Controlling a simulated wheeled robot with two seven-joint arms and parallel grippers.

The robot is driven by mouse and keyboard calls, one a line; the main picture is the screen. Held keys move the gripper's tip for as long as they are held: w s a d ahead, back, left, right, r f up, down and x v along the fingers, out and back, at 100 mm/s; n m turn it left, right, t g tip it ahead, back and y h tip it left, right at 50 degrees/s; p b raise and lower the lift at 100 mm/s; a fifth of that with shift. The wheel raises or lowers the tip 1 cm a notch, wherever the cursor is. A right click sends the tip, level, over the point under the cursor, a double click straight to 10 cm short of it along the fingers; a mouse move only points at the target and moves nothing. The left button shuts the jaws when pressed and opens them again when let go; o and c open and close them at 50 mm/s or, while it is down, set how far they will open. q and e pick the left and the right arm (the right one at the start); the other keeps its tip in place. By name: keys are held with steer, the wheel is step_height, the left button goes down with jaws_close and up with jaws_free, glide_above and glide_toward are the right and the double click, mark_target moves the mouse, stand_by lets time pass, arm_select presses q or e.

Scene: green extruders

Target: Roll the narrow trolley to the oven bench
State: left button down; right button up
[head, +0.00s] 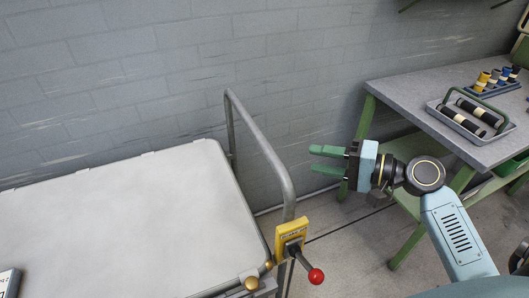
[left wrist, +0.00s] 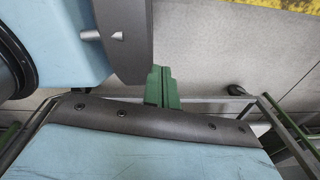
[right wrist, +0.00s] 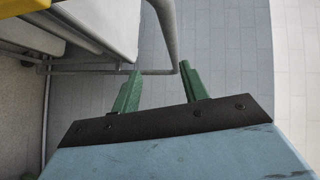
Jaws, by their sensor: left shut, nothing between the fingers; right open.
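A trolley (head: 110,215) with a pale flat top fills the lower left of the head view. Its grey tube handle (head: 262,146) rises at its right end. My right gripper (head: 328,161) is open and empty, right of the handle, with its fingers pointing left toward it. In the right wrist view the handle tube (right wrist: 168,30) shows beyond and between the open fingers (right wrist: 160,85), apart from them. My left gripper (left wrist: 162,82) is shut and empty; it shows only in the left wrist view. I cannot tell which bench is the oven bench.
A yellow plate (head: 291,236) with a red-knobbed lever (head: 316,276) sits at the trolley's near right corner. A green-legged bench (head: 420,89) with a tray (head: 472,133) of dark rolls stands right. A grey block wall (head: 180,70) lies behind. Floor (head: 345,250) is clear between trolley and bench.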

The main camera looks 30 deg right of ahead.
mark_target(265, 148)
steer(key=shift+y, duration=0.4)
steer(key=x, duration=0.4)
steer(key=r+x, duration=0.1)
steer(key=x, duration=0.8)
steer(key=shift+s+a+r, duration=0.15)
steer(key=shift+a+r, duration=0.15)
steer(key=shift+a, duration=0.15)
jaws_close()
